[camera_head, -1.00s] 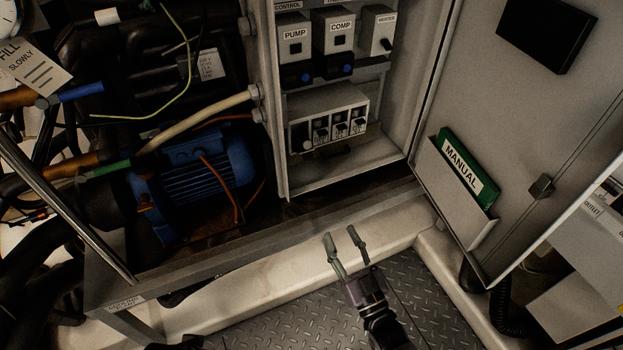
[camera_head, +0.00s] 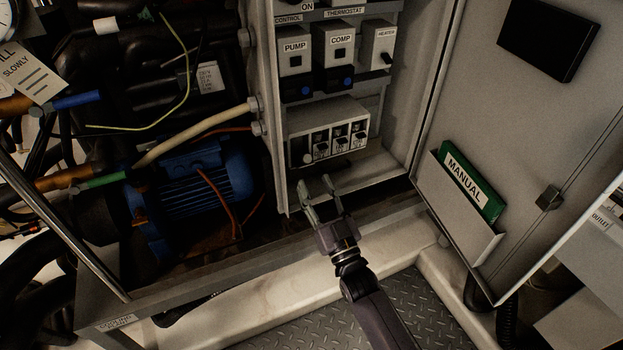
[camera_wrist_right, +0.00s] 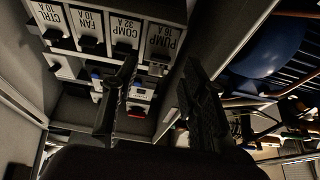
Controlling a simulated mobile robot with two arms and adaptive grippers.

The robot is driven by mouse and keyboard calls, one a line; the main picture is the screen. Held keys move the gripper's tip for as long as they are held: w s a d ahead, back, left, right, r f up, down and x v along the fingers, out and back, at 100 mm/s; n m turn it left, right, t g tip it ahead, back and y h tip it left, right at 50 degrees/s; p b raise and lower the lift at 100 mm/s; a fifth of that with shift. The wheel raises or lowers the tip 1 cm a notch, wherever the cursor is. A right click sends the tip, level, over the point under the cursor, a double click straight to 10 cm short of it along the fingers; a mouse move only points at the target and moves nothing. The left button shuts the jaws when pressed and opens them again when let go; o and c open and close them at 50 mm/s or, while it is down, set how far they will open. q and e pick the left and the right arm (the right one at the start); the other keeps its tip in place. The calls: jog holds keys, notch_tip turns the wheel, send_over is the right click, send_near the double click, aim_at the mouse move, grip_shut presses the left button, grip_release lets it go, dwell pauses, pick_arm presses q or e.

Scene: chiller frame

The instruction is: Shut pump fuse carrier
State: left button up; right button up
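The fuse block (camera_head: 335,122) sits low in the open cabinet with a row of carriers. Its leftmost carrier, the pump fuse carrier (camera_head: 308,158), shows a pale round end, unlike the dark handles beside it; it looks swung out. In the right wrist view, upside down, the pump carrier (camera_wrist_right: 157,69) is under the "PUMP 16 A" label, between my fingertips in the picture. My right gripper (camera_head: 315,185) is open and empty, just below and in front of the block; it also shows in the wrist view (camera_wrist_right: 160,66). Contact is not visible. My left gripper is out of view.
Pump and comp contactors (camera_head: 295,50) are above the block. The cabinet's left wall edge (camera_head: 272,120) is close to my right gripper. A blue motor (camera_head: 190,185) is left of it. The open door with a manual (camera_head: 472,180) is at right.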

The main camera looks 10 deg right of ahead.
aim_at(308, 168)
jog(key=shift+x, duration=1.15)
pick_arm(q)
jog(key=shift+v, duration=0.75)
pick_arm(e)
jog(key=shift+w+a+r, duration=0.1)
jog(key=shift+w+r, duration=0.05)
jog(key=shift+w, duration=0.2)
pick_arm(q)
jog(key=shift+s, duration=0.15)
pick_arm(e)
jog(key=c, duration=0.8)
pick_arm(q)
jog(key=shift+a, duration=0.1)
pick_arm(e)
jog(key=shift+c, duration=0.3)
jog(key=shift+r+g+p, duration=0.3)
jog(key=shift+p, duration=0.8)
pick_arm(q)
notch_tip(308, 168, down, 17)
jog(key=p, duration=0.2)
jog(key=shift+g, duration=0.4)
pick_arm(e)
jog(key=shift+w+r+g+h, duration=0.1)
jog(key=shift+g+h, duration=0.2)
jog(key=shift+g, duration=0.1)
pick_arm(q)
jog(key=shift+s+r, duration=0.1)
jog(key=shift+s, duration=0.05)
